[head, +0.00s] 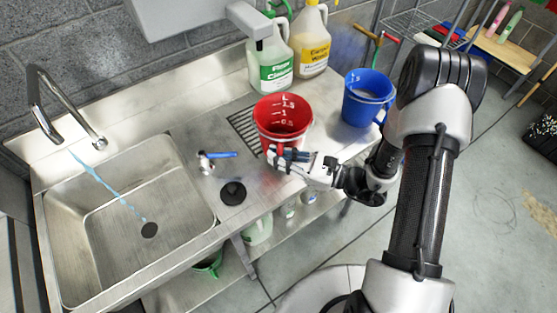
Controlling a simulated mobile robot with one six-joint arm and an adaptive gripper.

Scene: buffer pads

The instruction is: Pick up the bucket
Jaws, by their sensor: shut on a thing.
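A red bucket (284,117) with white measure marks inside stands on or just above the steel counter, over a dark drain grille. A blue bucket (367,98) stands to its right at the counter's right end, with pale contents. My gripper (283,156) is at the near rim side of the red bucket and is shut on it. The exact contact on the rim or handle is too small to tell. I cannot tell whether the red bucket's base touches the counter.
A steel sink (128,230) with running water is at the left. A green-label bottle (271,68) and a yellow-label bottle (309,42) stand behind the buckets. A blue-handled brush (219,156) and a black stopper (233,193) lie on the counter left of my gripper.

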